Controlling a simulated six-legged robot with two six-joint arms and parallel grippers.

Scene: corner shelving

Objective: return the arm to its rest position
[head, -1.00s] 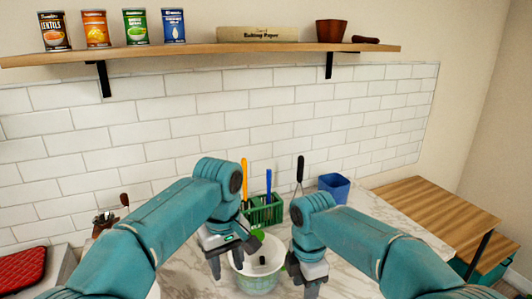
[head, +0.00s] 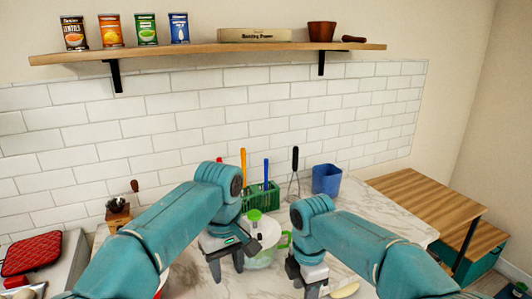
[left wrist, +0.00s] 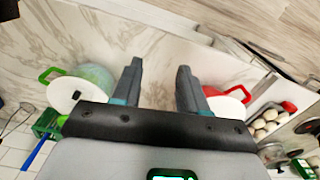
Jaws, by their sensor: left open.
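My left gripper (head: 226,268) is open and empty above the marble counter, just left of a pot with a white lid (head: 264,232) and green handles. In the left wrist view, my left gripper's fingers (left wrist: 157,88) are spread with only bare counter between them. The lidded pot (left wrist: 92,76) is left of the fingers there, and a red pot with a white lid (left wrist: 225,102) is on the right. My right gripper (head: 303,280) hangs right of the green-handled pot, low in the head view. Whether its jaws are open is unclear.
A green utensil holder (head: 262,196) and a blue container (head: 327,179) stand behind the pot. A red quilted pad (head: 31,253) lies at the left. A wall shelf (head: 210,50) holds several cans. Bare counter (head: 370,208) shows at the right. Eggs (left wrist: 268,122) lie in a tray.

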